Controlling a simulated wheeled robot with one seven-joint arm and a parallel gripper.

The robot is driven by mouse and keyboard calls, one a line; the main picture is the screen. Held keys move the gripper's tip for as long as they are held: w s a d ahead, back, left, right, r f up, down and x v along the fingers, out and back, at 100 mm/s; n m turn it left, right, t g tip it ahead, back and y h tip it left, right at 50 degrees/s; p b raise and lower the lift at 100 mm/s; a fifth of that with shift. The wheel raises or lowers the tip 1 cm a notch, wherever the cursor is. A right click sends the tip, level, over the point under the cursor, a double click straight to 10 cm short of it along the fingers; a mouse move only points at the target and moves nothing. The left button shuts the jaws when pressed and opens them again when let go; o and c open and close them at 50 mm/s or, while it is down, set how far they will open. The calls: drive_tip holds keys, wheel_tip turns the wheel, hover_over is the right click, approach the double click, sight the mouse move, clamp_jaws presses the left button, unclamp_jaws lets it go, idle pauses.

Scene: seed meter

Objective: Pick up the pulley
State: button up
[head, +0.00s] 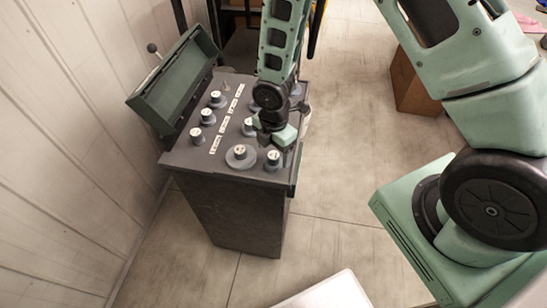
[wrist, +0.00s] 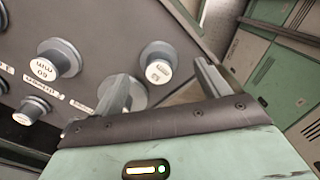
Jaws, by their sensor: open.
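Several grey round pulleys with white-labelled tops stand on the dark top of a seed meter box (head: 228,215). The pulley nearest my gripper (head: 273,161) is at the box's front right corner. In the wrist view a pulley (wrist: 158,66) stands upright just beyond and between my fingertips, apart from both. My gripper (head: 274,136) is open and empty, low over the right side of the box top; in the wrist view its two fingers (wrist: 163,82) are spread. The left finger partly hides another pulley. I cannot tell which pulley the task means.
A wide-flanged pulley (head: 240,157) stands left of my gripper, with other pulleys (head: 207,117) behind it. A raised green lid (head: 175,80) edges the box's left side. A brown carton (head: 412,85) stands on the floor at right. Floor in front is mostly clear.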

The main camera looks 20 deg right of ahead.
sight(274, 154)
drive_tip(key=shift+f+p, duration=0.3)
drive_tip(key=shift+f, duration=1.25)
drive_tip(key=c, duration=1.1)
drive_tip(key=shift+w+r, duration=0.1)
drive_tip(key=shift+r, duration=0.05)
wheel_tip(274, 154, up, 10)
drive_tip(key=shift+f+b, duration=0.25)
drive_tip(key=shift+b, duration=0.5)
drive_tip(key=shift+r+p, duration=2)
drive_tip(key=shift+r, duration=0.35)
drive_tip(key=shift+f, duration=0.1)
